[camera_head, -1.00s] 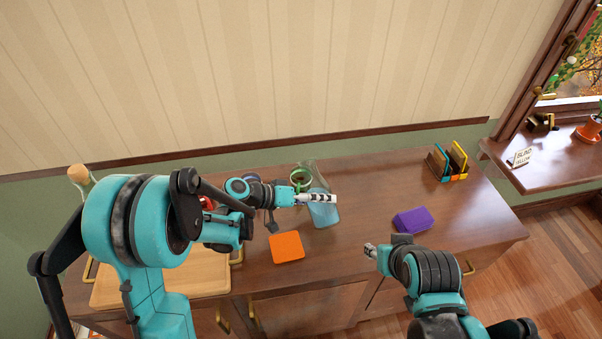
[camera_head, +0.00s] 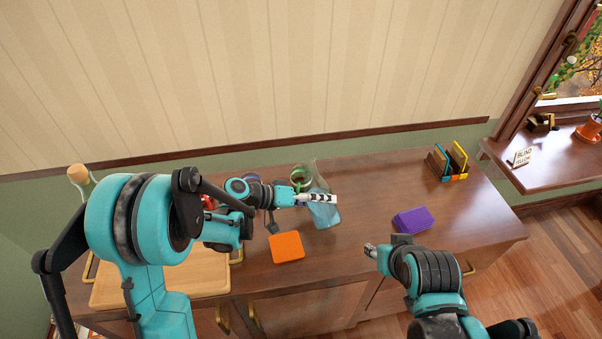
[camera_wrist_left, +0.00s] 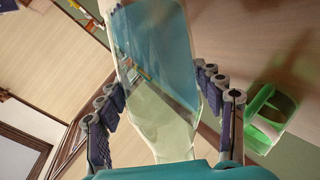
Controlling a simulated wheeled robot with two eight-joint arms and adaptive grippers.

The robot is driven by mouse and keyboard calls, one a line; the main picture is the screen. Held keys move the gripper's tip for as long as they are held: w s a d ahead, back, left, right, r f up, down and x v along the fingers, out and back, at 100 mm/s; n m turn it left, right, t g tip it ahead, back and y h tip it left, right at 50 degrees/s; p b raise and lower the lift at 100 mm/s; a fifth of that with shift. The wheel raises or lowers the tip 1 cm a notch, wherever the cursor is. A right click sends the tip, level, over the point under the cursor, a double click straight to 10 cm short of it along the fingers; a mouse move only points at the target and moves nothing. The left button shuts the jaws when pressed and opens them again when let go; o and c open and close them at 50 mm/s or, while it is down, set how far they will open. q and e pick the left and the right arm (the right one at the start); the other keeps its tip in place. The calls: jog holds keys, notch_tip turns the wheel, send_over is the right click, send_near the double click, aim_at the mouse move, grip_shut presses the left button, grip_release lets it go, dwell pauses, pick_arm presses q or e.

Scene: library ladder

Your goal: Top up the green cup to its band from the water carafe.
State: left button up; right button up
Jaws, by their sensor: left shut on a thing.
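The clear water carafe (camera_head: 325,214), with blue water in its wide part, is in my left gripper (camera_head: 318,198). In the left wrist view the fingers lie on both sides of the carafe (camera_wrist_left: 160,60), and the water line runs slantwise across it. The carafe leans, its clear neck towards the back wall. The green cup (camera_head: 301,171) is just behind and left of the gripper, partly hidden by it. The cup (camera_wrist_left: 268,118) also shows at the right of the left wrist view, apart from the fingers.
An orange square (camera_head: 286,247) lies in front of the carafe, and a purple block (camera_head: 411,219) lies to the right. A wooden board (camera_head: 205,283) is at the left front. A rack (camera_head: 448,161) stands at the back right. The counter between carafe and rack is clear.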

pick_arm(q)
jog(key=shift+s+d+f+n+g+h, duration=0.15)
jog(key=shift+s+f+n+g+h, duration=0.2)
jog(key=shift+n, duration=0.35)
dwell(2.0)
jog(key=shift+s+r+n+g+h, duration=0.1)
jog(key=shift+n+g+h, duration=0.25)
jog(key=shift+n+g, duration=0.15)
dwell(1.7)
jog(key=shift+w+a+r+n+h, duration=0.1)
jog(key=shift+w+r+n+h, duration=0.15)
jog(key=shift+r, duration=0.2)
jog(key=shift+w+a+r+n+h, duration=0.15)
jog(key=shift+w+r+n, duration=0.1)
jog(key=shift+r+n, duration=0.15)
dwell(2.2)
